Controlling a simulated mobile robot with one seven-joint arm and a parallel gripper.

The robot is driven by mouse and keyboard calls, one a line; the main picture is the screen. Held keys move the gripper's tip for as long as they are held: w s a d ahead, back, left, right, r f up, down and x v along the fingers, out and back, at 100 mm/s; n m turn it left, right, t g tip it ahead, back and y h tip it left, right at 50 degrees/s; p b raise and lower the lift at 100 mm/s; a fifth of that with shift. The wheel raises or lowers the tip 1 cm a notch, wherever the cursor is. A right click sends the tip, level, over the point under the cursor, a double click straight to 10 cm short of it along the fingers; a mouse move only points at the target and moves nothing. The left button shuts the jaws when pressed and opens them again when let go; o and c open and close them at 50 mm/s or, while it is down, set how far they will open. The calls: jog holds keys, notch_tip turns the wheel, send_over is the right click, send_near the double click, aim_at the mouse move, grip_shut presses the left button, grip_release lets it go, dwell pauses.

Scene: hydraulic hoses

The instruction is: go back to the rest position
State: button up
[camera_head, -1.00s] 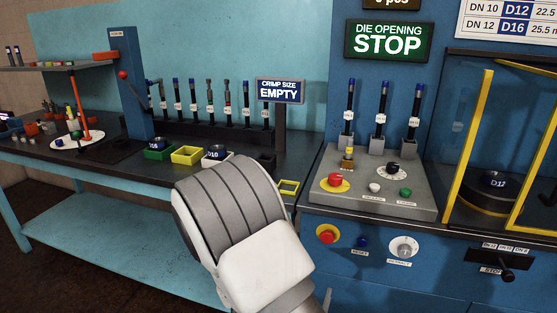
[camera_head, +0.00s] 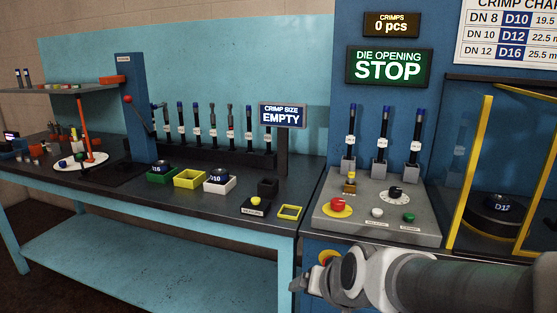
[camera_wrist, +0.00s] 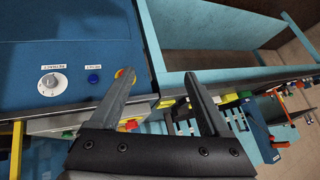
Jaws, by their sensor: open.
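My gripper (camera_wrist: 163,95) shows in the wrist view with its two dark fingers spread apart and nothing between them. In the wrist view the gripper is in front of the blue machine front, with a white-marked knob (camera_wrist: 48,82) and a blue button (camera_wrist: 93,78) to the left of the fingers. No thing is held.
A control box (camera_head: 378,226) with a red button (camera_head: 338,203) stands on the machine ledge. The bench (camera_head: 120,188) at left carries green, yellow (camera_head: 190,179) and white (camera_head: 219,184) trays and a rack of hoses (camera_head: 215,155). A yellow-framed guard (camera_head: 465,170) encloses the D12 die (camera_head: 496,207).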

jog(key=s+d+r+n+g+h, duration=0.1)
jog(key=s+d+r, duration=0.25)
jog(key=s, duration=0.35)
jog(key=s+d+r+n+g+h, duration=0.1)
jog(key=s+d+r+h, duration=0.1)
jog(key=s+d+r, duration=0.3)
notch_tip(320, 180, up, 14)
jog(key=a+p, duration=0.1)
jog(key=p, duration=1.5)
jog(key=shift+s+y+p, duration=0.3)
jog(key=shift+s+p, duration=0.05)
jog(key=shift+s, duration=0.1)
